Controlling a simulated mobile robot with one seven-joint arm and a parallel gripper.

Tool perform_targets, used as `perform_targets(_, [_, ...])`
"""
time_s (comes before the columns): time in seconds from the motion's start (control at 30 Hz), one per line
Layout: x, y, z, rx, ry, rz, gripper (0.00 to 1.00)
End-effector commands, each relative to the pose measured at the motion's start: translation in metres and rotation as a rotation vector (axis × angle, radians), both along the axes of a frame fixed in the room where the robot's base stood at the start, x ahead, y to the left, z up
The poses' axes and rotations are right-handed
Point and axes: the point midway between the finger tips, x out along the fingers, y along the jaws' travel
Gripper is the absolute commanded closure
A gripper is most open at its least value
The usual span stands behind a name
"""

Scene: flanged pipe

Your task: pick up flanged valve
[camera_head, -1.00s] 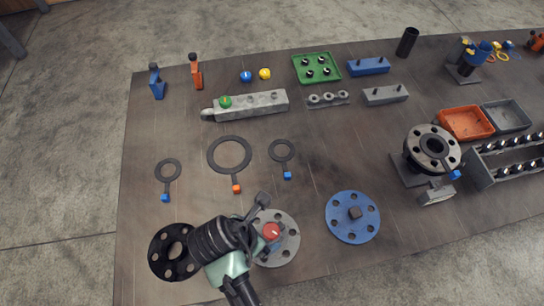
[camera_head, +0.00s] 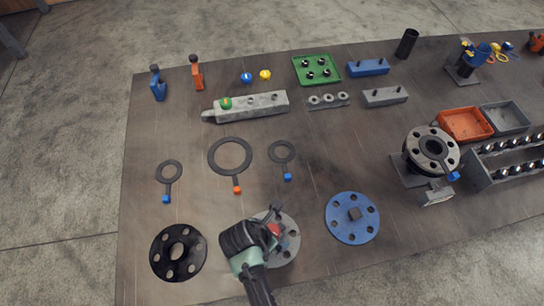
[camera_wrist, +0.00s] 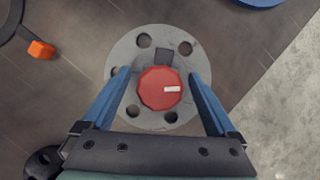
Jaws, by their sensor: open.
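The flanged valve is a grey round flange (camera_head: 289,243) with bolt holes and a red knob with a white mark. It lies on the table near its front edge, partly hidden by my gripper in the head view. In the wrist view the flange (camera_wrist: 190,60) is below my gripper, with the red knob (camera_wrist: 160,92) between the fingers. My gripper (camera_wrist: 160,80) is open, with one blue finger on each side of the knob and a gap on both sides. In the head view my gripper (camera_head: 272,222) is over the valve.
A black flange (camera_head: 160,262) lies to the left and a blue flange (camera_head: 341,228) to the right. Ring gaskets (camera_head: 213,150) with coloured tabs lie behind. A flanged pipe stand (camera_head: 418,148) is at the right. The table's front edge is close.

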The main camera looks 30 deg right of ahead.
Motion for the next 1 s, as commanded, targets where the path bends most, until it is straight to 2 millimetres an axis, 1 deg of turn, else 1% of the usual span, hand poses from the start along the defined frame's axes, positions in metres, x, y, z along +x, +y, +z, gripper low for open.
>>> perform_targets(0.07, [0.0001,-0.0001,0.0003,0.0,0.0,0.0,0.07])
perform_targets(0.1, [0.0001,0.0,0.0004,0.0,0.0,0.0,0.09])
perform_targets(0.27, [0.0,0.0,0.0004,0.0,0.0,0.0,0.38])
perform_targets(0.3, [0.0,0.0,0.0004,0.0,0.0,0.0,0.45])
perform_targets(0.47, [-0.0001,0.0001,0.0005,0.0,0.0,0.0,0.74])
perform_targets(0.5, [0.0,0.0001,0.0005,0.0,0.0,0.0,0.81])
perform_targets(0.57, [0.0,0.0001,0.0005,0.0,0.0,0.0,0.92])
perform_targets(0.6, [0.0,0.0,0.0005,0.0,0.0,0.0,0.99])
perform_targets(0.63, [0.0,0.0,0.0005,0.0,0.0,0.0,1.0])
perform_targets(1.0, [0.002,-0.0002,0.0023,-0.001,-0.006,0.0,1.0])
